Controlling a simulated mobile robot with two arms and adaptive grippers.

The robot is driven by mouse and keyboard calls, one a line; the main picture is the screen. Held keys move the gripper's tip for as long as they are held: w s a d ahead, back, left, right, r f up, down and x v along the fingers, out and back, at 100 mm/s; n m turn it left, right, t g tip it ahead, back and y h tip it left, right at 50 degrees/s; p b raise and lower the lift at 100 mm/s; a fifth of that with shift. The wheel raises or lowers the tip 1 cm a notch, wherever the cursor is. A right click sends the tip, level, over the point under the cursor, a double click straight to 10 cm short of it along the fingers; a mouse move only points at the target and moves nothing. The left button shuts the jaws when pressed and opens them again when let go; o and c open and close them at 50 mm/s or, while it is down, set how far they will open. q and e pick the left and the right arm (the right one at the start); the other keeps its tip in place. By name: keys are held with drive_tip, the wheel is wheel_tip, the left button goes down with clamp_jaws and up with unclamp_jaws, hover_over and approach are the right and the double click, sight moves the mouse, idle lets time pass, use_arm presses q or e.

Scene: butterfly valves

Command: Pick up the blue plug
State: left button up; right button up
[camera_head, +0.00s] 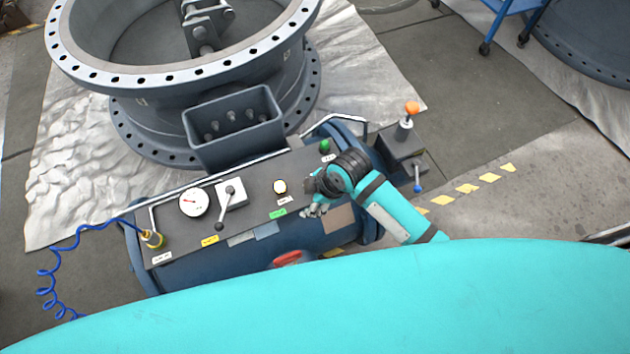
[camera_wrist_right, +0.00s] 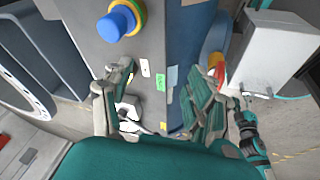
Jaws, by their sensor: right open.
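In the right wrist view a blue plug (camera_wrist_right: 117,23) with a yellow and green ring at its base stands on the dark panel, beyond the left finger. I cannot tell for certain which fitting it is in the head view. My right gripper (camera_head: 314,207) hangs over the right part of the control panel (camera_head: 243,221). In the right wrist view its two fingers (camera_wrist_right: 166,85) are spread apart, with nothing between them, and the plug is outside them.
The panel carries a gauge (camera_head: 194,202), a lever (camera_head: 220,211), a round white button (camera_head: 280,187) and a green knob (camera_head: 324,146). A blue coiled hose (camera_head: 47,273) hangs at its left. A large flanged valve (camera_head: 176,76) stands behind. Floor shows at the right.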

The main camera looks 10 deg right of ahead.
drive_tip(key=w+a+r+n+g, duration=0.15)
drive_tip(key=w+r+n, duration=0.35)
drive_tip(key=r+n, duration=0.65)
drive_tip(key=w+d+r+n+g+h+b, duration=0.15)
drive_tip(key=d+n+h, duration=0.25)
drive_tip(key=n, duration=0.9)
wheel_tip(320, 180, down, 10)
drive_tip(key=shift+f, duration=3.1)
drive_tip(key=shift+d, duration=0.1)
drive_tip(key=c, duration=0.9)
drive_tip(key=shift+r, duration=0.1)
